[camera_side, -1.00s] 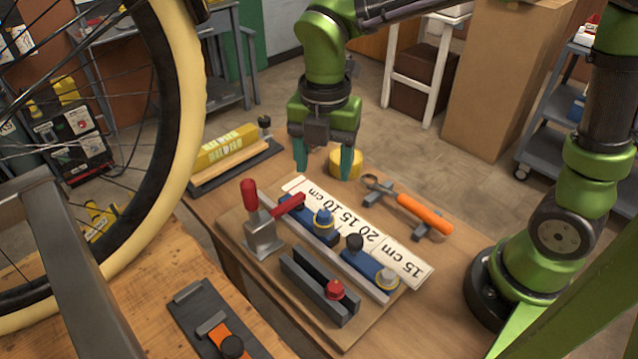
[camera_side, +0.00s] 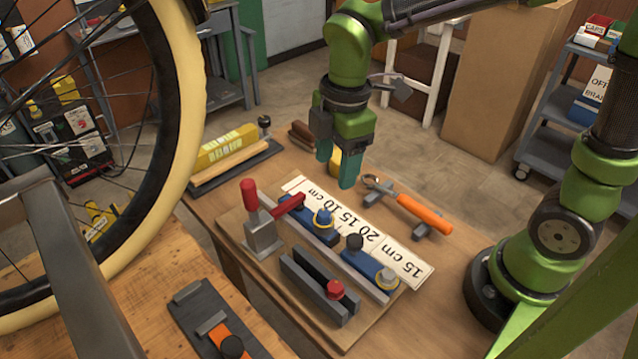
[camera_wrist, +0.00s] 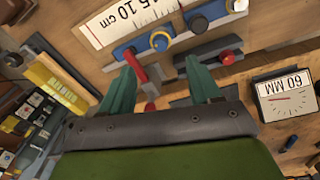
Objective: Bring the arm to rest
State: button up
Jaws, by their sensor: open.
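My gripper (camera_side: 336,170) is open and empty, with teal fingertips pointing down above the back part of the workbench in the side view. It hangs behind the white ruler board and in front of a yellow round object (camera_side: 337,162), which it partly hides. In the wrist view the two fingers of my gripper (camera_wrist: 163,88) are spread with nothing between them. Past them show the red-handled clamp (camera_wrist: 140,68) and the ruler board (camera_wrist: 108,22).
The fixture board holds the red toggle clamp (camera_side: 262,222), blue blocks (camera_side: 365,262) and a grey channel (camera_side: 312,285). An orange-handled tool (camera_side: 424,214) rests on stands at right. A yellow level (camera_side: 227,148) lies at back left. A bicycle wheel (camera_side: 185,120) stands at left.

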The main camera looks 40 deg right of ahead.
jog(key=s+d+r+m+t, duration=0.3)
jog(key=s+d+m, duration=0.1)
jog(key=m, duration=0.5)
jog(key=s+d+r+m+t+y, duration=0.1)
jog(key=s+d+r+m+t, duration=0.2)
jog(key=d+m, duration=0.3)
jog(key=m, duration=0.4)
jog(key=shift+s+d+t+y, duration=0.3)
jog(key=shift+s, duration=0.1)
